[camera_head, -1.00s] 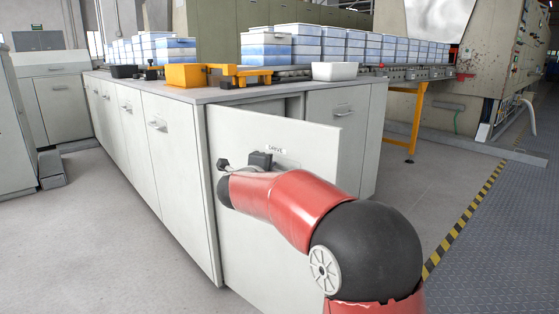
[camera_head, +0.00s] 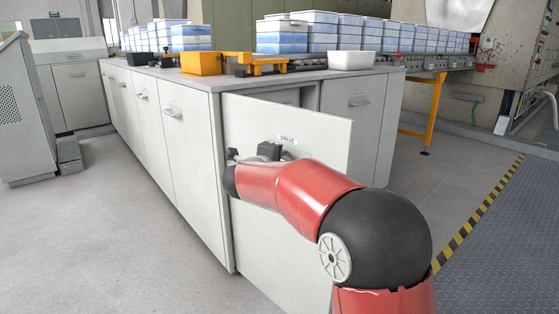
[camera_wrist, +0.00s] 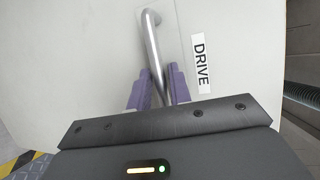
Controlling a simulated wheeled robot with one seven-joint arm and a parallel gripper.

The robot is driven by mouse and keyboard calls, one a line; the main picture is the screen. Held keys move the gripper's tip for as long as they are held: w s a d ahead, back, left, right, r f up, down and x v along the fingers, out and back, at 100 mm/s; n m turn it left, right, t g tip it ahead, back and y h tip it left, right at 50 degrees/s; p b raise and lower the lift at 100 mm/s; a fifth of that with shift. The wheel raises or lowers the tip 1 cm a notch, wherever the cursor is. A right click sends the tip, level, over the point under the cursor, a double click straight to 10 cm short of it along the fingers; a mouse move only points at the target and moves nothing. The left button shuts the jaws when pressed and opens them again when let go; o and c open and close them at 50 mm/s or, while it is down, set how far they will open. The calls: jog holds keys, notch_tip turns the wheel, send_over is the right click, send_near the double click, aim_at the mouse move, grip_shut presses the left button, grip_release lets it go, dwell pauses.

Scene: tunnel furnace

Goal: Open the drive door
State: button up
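The drive door (camera_head: 310,150) is a pale grey panel with a "DRIVE" label (camera_head: 288,140). It stands ajar at the end of the long cabinet, with a dark gap behind its top edge. In the wrist view the door (camera_wrist: 90,50) fills most of the picture, with its label (camera_wrist: 202,62) right of the metal bar handle (camera_wrist: 152,45). My gripper (camera_wrist: 160,88) has its two purple fingers on either side of the handle and appears shut on it. In the head view my red and black arm hides much of the door's lower part and most of the gripper.
The cabinet top (camera_head: 220,82) carries a yellow fixture (camera_head: 255,64), a white bin (camera_head: 352,60) and several blue-and-white boxes (camera_head: 282,37). A yellow support leg (camera_head: 435,115) stands behind at right. Open floor lies left of the cabinet (camera_head: 120,220) and to the right, beside a yellow-black stripe (camera_head: 480,210).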

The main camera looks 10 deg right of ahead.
jog(key=v, duration=0.7)
jog(key=shift+s+a, duration=0.2)
jog(key=shift+s, duration=0.1)
jog(key=shift+r, duration=0.2)
jog(key=s+a+r+n+t+y+p, duration=0.15)
jog(key=s+r+n+y+p, duration=0.25)
jog(key=s+r+n+y, duration=0.75)
jog(key=s+d+f+n+g+h+p, duration=0.1)
jog(key=s+d+f+n+g+h, duration=0.1)
jog(key=s+d+f+n+g, duration=0.3)
jog(key=s+d+f+n+g+h+p, duration=0.1)
jog(key=s+d+f+n+g, duration=0.4)
jog(key=s+f, duration=0.8)
jog(key=s+d+n+p, duration=0.1)
jog(key=s+d+n, duration=0.1)
jog(key=s, duration=0.4)
jog(key=shift+s+n+h, duration=0.35)
jog(key=shift+s+n, duration=0.05)
jog(key=shift+n, duration=0.15)
jog(key=shift+a+r, duration=0.1)
